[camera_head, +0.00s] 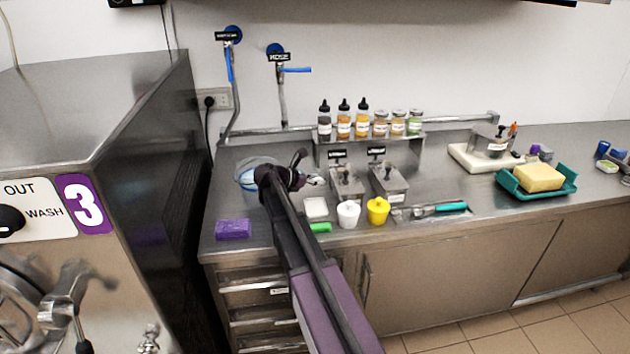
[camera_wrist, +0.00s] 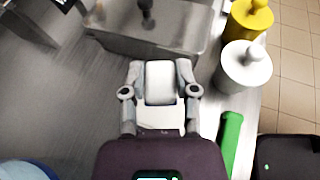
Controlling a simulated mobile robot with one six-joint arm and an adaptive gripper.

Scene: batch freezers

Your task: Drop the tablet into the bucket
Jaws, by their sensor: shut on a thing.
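My gripper (camera_wrist: 160,80) is shut on a white tablet (camera_wrist: 160,88), which sits between its two fingers in the wrist view. The bucket (camera_head: 247,180), clear with a blue rim, stands on the counter at the left, partly hidden behind my arm. Its blue edge also shows at the bottom left of the wrist view (camera_wrist: 22,170). The gripper is to the right of the bucket, apart from it.
Steel lidded containers (camera_head: 388,182) stand behind my gripper. A purple block (camera_head: 233,229) lies front left. Bottles (camera_head: 343,120) line the shelf.

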